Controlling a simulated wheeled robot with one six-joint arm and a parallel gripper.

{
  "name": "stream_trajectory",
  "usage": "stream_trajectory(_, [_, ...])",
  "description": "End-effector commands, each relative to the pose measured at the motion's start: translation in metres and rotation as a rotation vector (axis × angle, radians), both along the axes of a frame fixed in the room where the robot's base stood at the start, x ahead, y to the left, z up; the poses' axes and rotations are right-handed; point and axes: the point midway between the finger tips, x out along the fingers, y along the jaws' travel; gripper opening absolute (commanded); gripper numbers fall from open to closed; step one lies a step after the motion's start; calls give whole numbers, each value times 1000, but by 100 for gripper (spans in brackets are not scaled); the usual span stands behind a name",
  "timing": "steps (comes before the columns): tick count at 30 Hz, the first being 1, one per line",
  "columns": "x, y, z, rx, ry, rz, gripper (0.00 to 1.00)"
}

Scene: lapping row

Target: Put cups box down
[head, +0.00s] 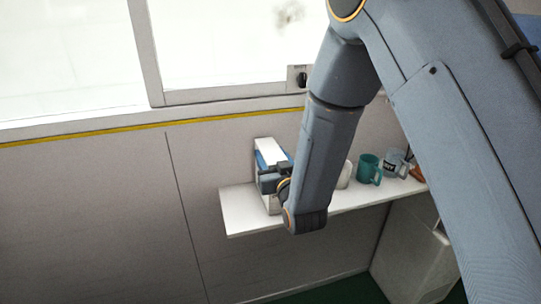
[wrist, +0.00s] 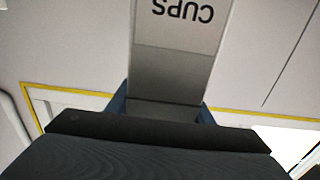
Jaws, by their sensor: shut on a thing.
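The cups box (head: 269,148) is a narrow pale box at the left end of the white shelf (head: 238,216) in the head view. In the wrist view the cups box (wrist: 183,50) has a white label reading CUPS, upside down. My gripper (head: 271,180) is shut on the box, with its blue fingers (wrist: 163,110) on either side of it. The box looks roughly upright at the shelf. I cannot tell whether its base touches the shelf, as my gripper and arm hide part of it.
A pale mug (head: 344,174), a teal mug (head: 369,169) and a grey labelled mug (head: 395,163) stand on the shelf to the right. An orange-brown item (head: 417,174) is at the right end. The wall and window are behind. The shelf's left edge is bare.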

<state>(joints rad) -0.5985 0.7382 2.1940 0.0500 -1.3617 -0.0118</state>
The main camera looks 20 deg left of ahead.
Motion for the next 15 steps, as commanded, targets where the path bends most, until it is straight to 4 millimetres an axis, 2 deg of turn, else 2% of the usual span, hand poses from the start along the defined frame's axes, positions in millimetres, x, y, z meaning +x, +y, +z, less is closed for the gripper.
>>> stream_trajectory(10, [0, 0, -3, 1, -1, 1, 6])
stream_trajectory(11, [0, 0, -3, 0, 0, 1, 50])
stream_trajectory(13, [0, 0, -3, 0, 0, 1, 62])
stream_trajectory(15, [0, 0, -2, 0, 0, 1, 65])
